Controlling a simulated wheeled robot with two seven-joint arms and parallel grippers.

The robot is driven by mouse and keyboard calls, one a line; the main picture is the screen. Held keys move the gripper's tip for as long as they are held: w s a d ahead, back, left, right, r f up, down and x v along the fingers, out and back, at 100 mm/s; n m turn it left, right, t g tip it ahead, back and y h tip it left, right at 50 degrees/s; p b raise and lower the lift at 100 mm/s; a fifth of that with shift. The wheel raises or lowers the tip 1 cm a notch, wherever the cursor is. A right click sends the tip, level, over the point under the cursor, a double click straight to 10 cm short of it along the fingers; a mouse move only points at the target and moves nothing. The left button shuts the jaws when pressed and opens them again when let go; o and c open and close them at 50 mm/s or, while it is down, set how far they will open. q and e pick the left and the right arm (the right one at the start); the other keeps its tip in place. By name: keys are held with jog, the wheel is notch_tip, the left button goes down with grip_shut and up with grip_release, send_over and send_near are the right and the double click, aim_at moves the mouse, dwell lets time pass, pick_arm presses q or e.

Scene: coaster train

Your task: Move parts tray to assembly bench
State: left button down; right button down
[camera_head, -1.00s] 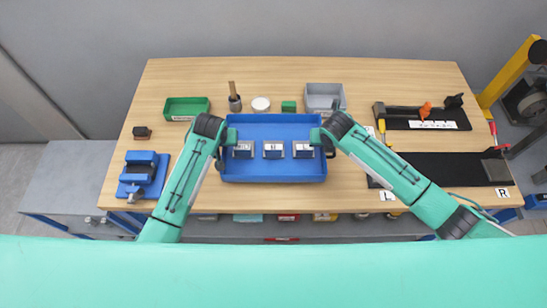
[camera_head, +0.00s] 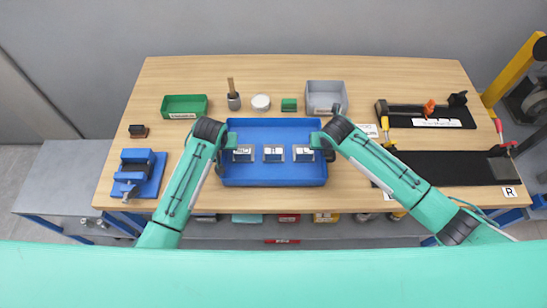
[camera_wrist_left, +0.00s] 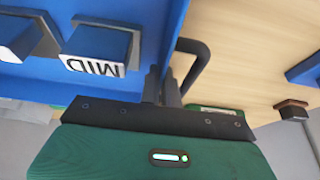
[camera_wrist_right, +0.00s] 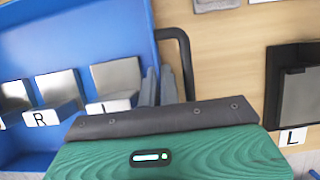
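The blue parts tray (camera_head: 275,134) is over the wooden assembly bench (camera_head: 215,72), near its front middle; a gap beneath it cannot be judged. Three grey-white labelled blocks (camera_head: 273,152) sit in a row inside; MID reads in the left wrist view. My left gripper (camera_head: 231,141) is shut at the tray's left side, its fingers close together at the wall and black handle (camera_wrist_left: 203,58). My right gripper (camera_head: 317,141) is shut likewise at the right side, beside the other handle (camera_wrist_right: 187,62). Whether the fingers pinch wall or handle is unclear.
A green bin (camera_head: 185,100), a brush cup (camera_head: 233,101), a white round item (camera_head: 261,102), a green block (camera_head: 289,105) and a grey bin (camera_head: 325,88) stand behind the tray. A blue vise (camera_head: 138,172) is at left.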

pick_arm(q)
jog(key=shift+f+b, duration=0.45)
pick_arm(e)
jog(key=shift+w+f, duration=0.1)
jog(key=shift+f, duration=0.4)
pick_arm(q)
jog(key=c, duration=1.6)
grip_release()
jog(key=shift+s, duration=0.1)
jog(key=shift+c, duration=0.2)
pick_arm(e)
jog(key=c, duration=1.6)
grip_release()
jog(key=shift+s, duration=0.2)
jog(key=shift+c, duration=0.2)
pick_arm(q)
jog(key=shift+r, duration=0.1)
pick_arm(e)
jog(key=shift+r, duration=0.1)
